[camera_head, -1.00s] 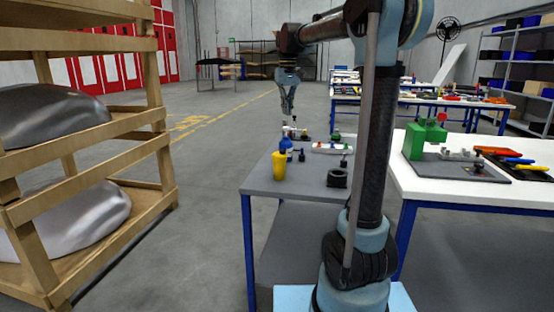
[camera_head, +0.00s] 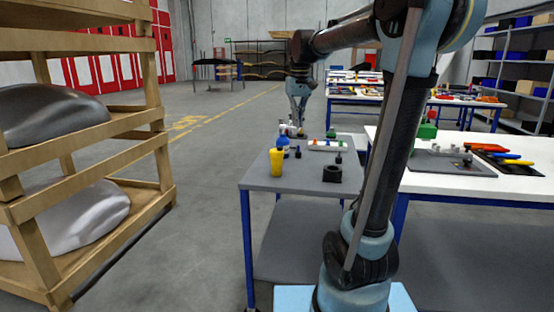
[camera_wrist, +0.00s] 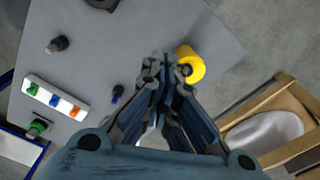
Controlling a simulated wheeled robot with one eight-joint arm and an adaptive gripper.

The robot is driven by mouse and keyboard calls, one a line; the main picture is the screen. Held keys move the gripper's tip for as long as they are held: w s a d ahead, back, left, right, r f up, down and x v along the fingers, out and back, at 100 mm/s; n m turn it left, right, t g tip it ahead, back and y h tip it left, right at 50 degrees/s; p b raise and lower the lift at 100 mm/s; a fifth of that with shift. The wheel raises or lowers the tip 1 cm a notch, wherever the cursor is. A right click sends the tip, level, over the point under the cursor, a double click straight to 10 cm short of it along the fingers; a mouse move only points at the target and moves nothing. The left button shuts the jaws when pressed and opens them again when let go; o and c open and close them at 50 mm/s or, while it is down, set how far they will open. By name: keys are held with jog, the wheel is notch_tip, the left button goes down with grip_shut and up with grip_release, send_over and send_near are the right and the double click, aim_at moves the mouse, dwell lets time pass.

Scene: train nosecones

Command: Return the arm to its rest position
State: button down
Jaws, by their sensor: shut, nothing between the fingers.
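My arm reaches over the grey table (camera_head: 300,180) from its near side. My gripper (camera_head: 298,124) hangs pointing down near the table's far edge. In the wrist view my gripper (camera_wrist: 163,66) has its fingers together with nothing held. There the yellow cup (camera_wrist: 190,66) lies just right of the fingertips in the picture. The yellow cup (camera_head: 277,162) stands upright near the table's left side. A blue item (camera_head: 283,141) stands behind it, close below the gripper in the picture. I cannot tell the gripper's exact height above the table.
A white strip with coloured pieces (camera_head: 328,145) and a black ring-shaped block (camera_head: 332,174) are on the grey table. A white workbench (camera_head: 480,185) with tools stands at right. A wooden rack (camera_head: 150,90) with large shells stands at left. Open floor lies between rack and table.

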jog(key=s+d+f+m, duration=0.1)
jog(key=s+d+f, duration=0.2)
jog(key=s+f, duration=0.6)
jog(key=s+d+f+m+t, duration=0.1)
jog(key=s+d+f, duration=0.3)
jog(key=s+f, duration=0.5)
jog(key=s+d+f+m, duration=0.1)
jog(key=s+d+f, duration=0.3)
jog(key=s+f, duration=0.5)
jog(key=shift+s+d+t, duration=0.15)
jog(key=shift+s+t, duration=0.25)
jog(key=shift+s, duration=0.2)
jog(key=shift+w+f, duration=0.15)
jog(key=shift+w, duration=0.3)
